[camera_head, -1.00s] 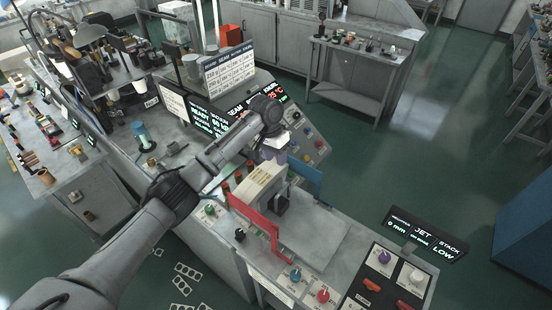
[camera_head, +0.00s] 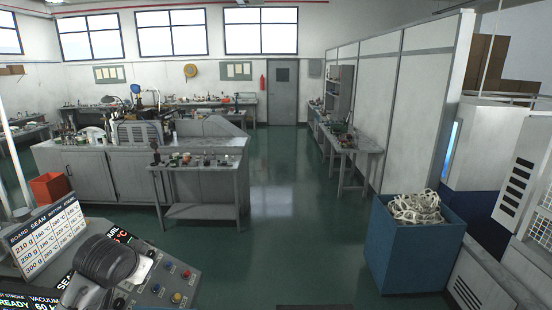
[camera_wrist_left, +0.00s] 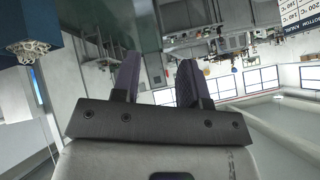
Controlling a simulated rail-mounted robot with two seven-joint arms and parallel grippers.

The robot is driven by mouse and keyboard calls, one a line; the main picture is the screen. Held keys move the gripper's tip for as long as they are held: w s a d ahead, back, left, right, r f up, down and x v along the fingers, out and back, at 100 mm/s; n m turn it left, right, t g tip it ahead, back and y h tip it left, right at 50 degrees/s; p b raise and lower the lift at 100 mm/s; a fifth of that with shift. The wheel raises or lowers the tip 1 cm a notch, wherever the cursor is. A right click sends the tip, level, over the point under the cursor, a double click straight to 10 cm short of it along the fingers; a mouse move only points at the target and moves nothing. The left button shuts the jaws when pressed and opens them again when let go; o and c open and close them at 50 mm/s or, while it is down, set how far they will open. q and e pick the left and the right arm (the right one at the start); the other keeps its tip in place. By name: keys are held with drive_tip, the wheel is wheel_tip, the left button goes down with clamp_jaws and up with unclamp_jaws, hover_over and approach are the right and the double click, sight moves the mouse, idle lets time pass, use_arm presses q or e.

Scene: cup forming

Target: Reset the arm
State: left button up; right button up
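My left gripper (camera_wrist_left: 160,66) shows in the left wrist view with its two dark fingers apart and nothing between them. It is held clear in the air, with the room behind it turned over in that view. In the head view, a dark round joint of my left arm (camera_head: 106,260) stands at the lower left, in front of the machine's control panel (camera_head: 170,280). The left fingers cannot be made out there. My right arm and gripper are in neither view.
The machine's board-seam chart (camera_head: 50,235) and lit display (camera_head: 30,301) are beside the arm. A blue bin (camera_head: 415,252) of pale scrap stands at right. A small bench (camera_head: 200,170) and a side table (camera_head: 345,140) stand farther back. Green floor (camera_head: 285,225) between them is clear.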

use_arm(q)
drive_tip(key=s+d+t+p, duration=0.2)
drive_tip(key=s+d+t, duration=0.2)
drive_tip(key=s+d, duration=0.55)
drive_tip(key=s+f+g+p, duration=0.1)
drive_tip(key=s+f+g, duration=0.2)
drive_tip(key=s+f, duration=0.5)
drive_tip(key=s+f+n+g+h+p, duration=0.1)
drive_tip(key=s+f+g+p, duration=0.1)
drive_tip(key=s+f, duration=0.6)
drive_tip(key=s+f+g+p, duration=0.2)
drive_tip(key=s+f, duration=0.6)
drive_tip(key=s, duration=1.1)
drive_tip(key=shift+d+n+g+h, duration=0.3)
drive_tip(key=shift+d+g+h, duration=0.15)
drive_tip(key=shift+g, duration=0.55)
